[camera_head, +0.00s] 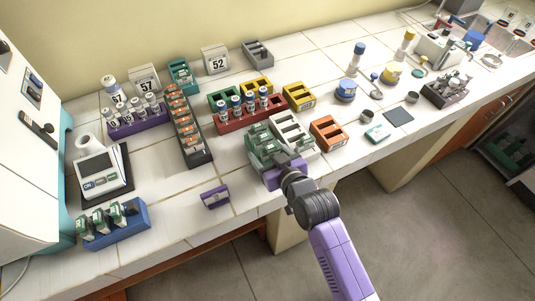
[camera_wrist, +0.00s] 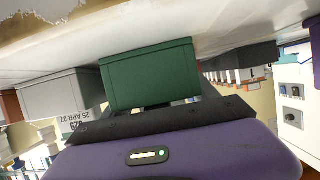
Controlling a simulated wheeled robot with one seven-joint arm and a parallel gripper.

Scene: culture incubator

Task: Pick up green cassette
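The fingertips do not show clearly, and no cassette is seen held. More green-and-white cassettes (camera_head: 115,213) stand in a blue rack (camera_head: 120,232) at the left. A small teal item (camera_head: 378,133) lies flat at the right.
A white rack (camera_head: 307,143) and an orange rack (camera_head: 328,134) stand right of the green rack. A red rack with vials (camera_head: 226,126) is behind. A small purple block (camera_head: 214,197) lies left of my gripper. The bench front between it and the blue rack is clear.

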